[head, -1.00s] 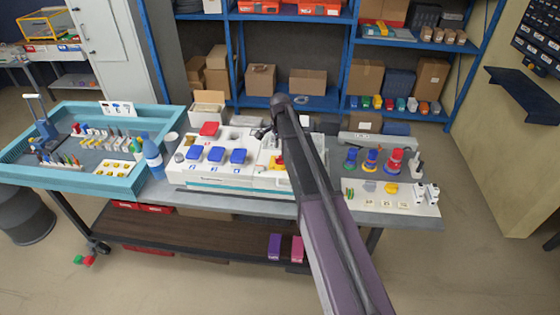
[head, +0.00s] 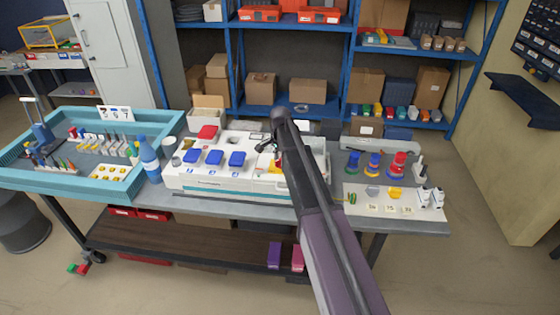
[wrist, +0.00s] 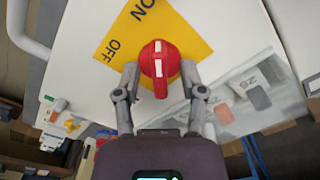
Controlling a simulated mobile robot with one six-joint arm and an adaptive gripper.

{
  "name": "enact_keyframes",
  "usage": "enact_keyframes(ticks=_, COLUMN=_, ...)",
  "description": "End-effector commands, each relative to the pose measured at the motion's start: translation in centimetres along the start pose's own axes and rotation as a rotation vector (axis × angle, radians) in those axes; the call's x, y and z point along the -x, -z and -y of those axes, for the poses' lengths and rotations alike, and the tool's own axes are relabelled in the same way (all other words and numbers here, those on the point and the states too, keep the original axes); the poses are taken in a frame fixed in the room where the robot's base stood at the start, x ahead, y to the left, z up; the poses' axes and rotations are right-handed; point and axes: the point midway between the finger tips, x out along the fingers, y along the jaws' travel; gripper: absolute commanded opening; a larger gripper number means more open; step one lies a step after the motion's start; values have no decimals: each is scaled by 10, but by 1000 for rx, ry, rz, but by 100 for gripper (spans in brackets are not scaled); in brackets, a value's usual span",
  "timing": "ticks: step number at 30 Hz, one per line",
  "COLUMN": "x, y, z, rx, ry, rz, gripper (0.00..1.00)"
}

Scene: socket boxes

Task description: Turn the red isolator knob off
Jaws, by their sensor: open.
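The red isolator knob (wrist: 160,60) sits on a yellow plate (wrist: 189,28) marked ON and OFF in the wrist view. A white stripe on the knob runs nearly upright in that picture, and the OFF label lies to its upper left. My gripper (wrist: 159,72) is open, with one fingertip on each side of the knob's lower part. I cannot tell whether the fingers touch it. In the head view my gripper (head: 268,146) is over the right part of the white console (head: 215,188), where my arm partly hides the plate.
Blue-lidded sockets (head: 214,157) stand left of my gripper on the console. A blue bottle (head: 148,160) and a teal tray (head: 110,190) are further left. Coloured spools (head: 397,164) and a white board (head: 365,205) lie to the right. Shelves stand behind the bench.

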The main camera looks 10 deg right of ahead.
Motion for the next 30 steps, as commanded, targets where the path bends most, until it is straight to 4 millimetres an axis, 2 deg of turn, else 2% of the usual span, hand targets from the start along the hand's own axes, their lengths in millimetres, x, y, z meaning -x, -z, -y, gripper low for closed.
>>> enact_keyframes(ticks=3, x=0, y=0, z=0, rx=0, ry=0, rz=0, gripper=53)
enact_keyframes(ticks=4, x=0, y=0, z=0, rx=0, ry=0, rz=0, gripper=47)
enact_keyframes(ticks=6, x=0, y=0, z=0, rx=0, ry=0, rz=0, gripper=26)
enact_keyframes(ticks=9, x=0, y=0, z=0, rx=0, ry=0, rz=0, gripper=0)
enact_keyframes(ticks=22, x=0, y=0, z=0, rx=22, ry=0, rz=0, gripper=0)
enact_keyframes(ticks=30, x=0, y=0, z=0, rx=130, ry=0, rz=0, gripper=0)
